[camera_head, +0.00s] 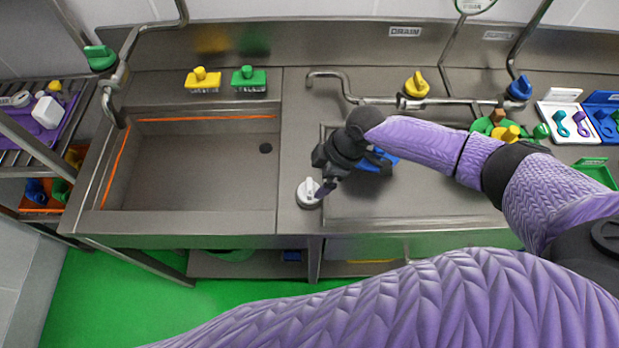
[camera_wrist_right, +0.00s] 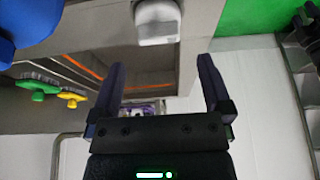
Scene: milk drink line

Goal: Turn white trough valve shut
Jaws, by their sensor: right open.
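The white trough valve (camera_head: 309,193) is a round base with a raised grip on the steel counter's front strip, right of the sink basin. Its white knob also shows in the right wrist view (camera_wrist_right: 158,20), at the top centre. My right gripper (camera_head: 326,180) is beside and partly over the valve in the head view. In the wrist view its two fingers (camera_wrist_right: 161,66) stand apart with nothing between them, and the knob lies beyond their tips. I cannot tell whether a finger touches the valve. My left gripper is not in view.
An empty steel sink basin (camera_head: 190,215) lies left of the valve. A blue item (camera_head: 378,165) sits partly hidden behind my right gripper. A yellow valve (camera_head: 417,84) and a blue valve (camera_head: 518,88) stand along the pipe behind. A green valve (camera_head: 99,57) is at the far left.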

